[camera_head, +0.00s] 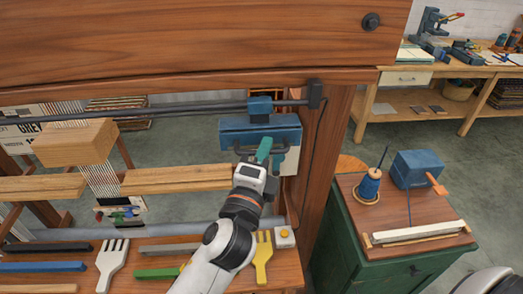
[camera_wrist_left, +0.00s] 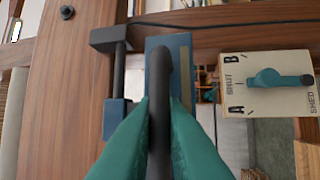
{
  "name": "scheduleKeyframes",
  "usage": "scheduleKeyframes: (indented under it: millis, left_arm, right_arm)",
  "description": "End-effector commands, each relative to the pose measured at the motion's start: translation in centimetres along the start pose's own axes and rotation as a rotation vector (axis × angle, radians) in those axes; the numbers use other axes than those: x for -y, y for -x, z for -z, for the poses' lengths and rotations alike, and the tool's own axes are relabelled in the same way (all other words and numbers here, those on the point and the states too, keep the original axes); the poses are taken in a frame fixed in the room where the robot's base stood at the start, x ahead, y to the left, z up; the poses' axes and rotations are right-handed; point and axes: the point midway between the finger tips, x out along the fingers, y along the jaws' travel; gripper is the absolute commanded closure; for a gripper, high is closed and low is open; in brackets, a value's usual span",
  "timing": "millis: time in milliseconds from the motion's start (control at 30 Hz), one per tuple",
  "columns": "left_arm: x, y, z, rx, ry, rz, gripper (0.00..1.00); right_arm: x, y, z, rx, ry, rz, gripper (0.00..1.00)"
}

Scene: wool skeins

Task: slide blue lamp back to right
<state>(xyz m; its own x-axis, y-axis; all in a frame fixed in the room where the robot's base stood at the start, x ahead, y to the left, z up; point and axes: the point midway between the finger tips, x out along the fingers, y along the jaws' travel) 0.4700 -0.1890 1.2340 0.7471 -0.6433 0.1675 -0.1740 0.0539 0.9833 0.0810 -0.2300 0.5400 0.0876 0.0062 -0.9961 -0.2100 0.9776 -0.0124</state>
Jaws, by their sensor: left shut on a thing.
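The blue lamp (camera_head: 228,132) is a wide blue housing hanging below a dark rail (camera_head: 190,110) by a blue carriage (camera_head: 260,106). It is near the rail's right end, a short gap from the black end bracket (camera_head: 316,94). My left gripper (camera_head: 264,150) has teal fingers and is shut on the lamp's dark handle (camera_head: 244,151). In the left wrist view the handle (camera_wrist_left: 160,85) runs between the fingertips (camera_wrist_left: 160,115), with the blue housing (camera_wrist_left: 180,42) behind it. My right gripper is not in view.
A wooden post (camera_head: 325,150) stands right of the lamp. A switch plate marked A and B (camera_wrist_left: 268,102) shows beside the lamp in the wrist view. Below are a white comb (camera_head: 112,262), a yellow comb (camera_head: 262,255) and coloured bars. A green cabinet (camera_head: 385,270) stands at right.

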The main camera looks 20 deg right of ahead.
Motion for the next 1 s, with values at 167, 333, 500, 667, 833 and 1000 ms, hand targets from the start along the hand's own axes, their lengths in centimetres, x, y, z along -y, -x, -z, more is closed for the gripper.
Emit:
scheduleKeyframes:
  millis: [167,333,500,667,833,1000]
  left_arm:
    - [0.0,0.0,-0.2,0.005,0.004,0.0,1.0]
    - [0.0,0.0,-0.2,0.005,0.004,-0.001,0.8]
    - [0.0,0.0,-0.1,0.003,0.003,0.0,0.8]
    - [0.1,0.7,-0.1,0.003,0.002,-0.001,0.8]
    - [0.4,3.7,-0.2,0.005,0.003,0.0,0.8]
    - [0.4,7.4,-0.2,0.005,0.003,0.0,0.8]
  right_arm:
    - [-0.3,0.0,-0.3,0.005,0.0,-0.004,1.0]
    - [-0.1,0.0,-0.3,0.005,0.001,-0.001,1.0]
    - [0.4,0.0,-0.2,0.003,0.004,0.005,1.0]
    - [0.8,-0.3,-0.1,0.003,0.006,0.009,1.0]
    - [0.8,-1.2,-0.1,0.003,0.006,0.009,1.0]
    - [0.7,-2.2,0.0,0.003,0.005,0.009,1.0]
